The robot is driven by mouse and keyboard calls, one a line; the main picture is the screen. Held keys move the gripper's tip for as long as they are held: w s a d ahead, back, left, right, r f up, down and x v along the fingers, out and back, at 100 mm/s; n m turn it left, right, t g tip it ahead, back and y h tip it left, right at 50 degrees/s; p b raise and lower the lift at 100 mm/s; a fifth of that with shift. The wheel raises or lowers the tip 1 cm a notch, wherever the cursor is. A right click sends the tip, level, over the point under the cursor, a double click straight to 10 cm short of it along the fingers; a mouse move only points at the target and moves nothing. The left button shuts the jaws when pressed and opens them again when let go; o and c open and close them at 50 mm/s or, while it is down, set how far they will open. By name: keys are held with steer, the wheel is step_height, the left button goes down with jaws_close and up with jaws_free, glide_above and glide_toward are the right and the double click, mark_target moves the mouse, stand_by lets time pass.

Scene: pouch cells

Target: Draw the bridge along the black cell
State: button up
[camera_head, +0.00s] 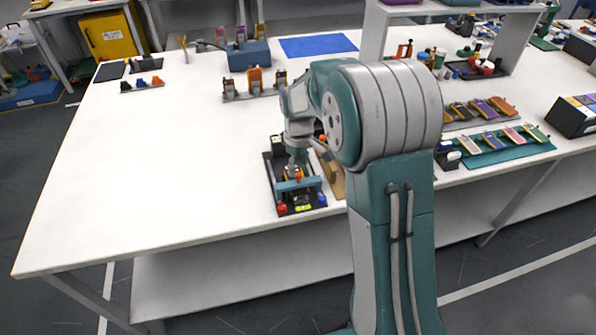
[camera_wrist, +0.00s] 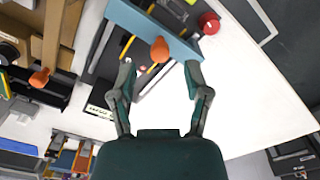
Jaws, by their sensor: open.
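The bridge (camera_head: 300,185) is a blue-grey bar lying across the black cell (camera_head: 270,170), near its front end. In the wrist view the bridge (camera_wrist: 138,22) runs diagonally across the top, with an orange knob (camera_wrist: 160,50) on its near side. The black cell (camera_wrist: 104,68) has yellow and grey strips; part of it is out of frame. My gripper (camera_wrist: 160,68) is open, with its fingers apart on either side of the knob; whether they touch anything cannot be told. In the head view my gripper (camera_head: 296,164) is above the cell and partly blocks it.
A red button (camera_wrist: 209,23) sits by one end of the bridge. A brown wooden piece (camera_head: 331,180) stands right of the cell, close by. A rack of coloured pieces (camera_head: 255,84) stands behind. The white table (camera_head: 160,160) is clear to the left.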

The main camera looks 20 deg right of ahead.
step_height(320, 180, up, 9)
stand_by(0.6)
steer(key=s+r+m+t, duration=0.35)
steer(key=s+r, duration=0.55)
steer(key=s, duration=0.4)
steer(key=s+m+t, duration=0.2)
steer(key=s+m, duration=0.2)
steer(key=s, duration=1.1)
steer(key=shift+a+f, duration=0.15)
steer(key=shift+f, duration=0.2)
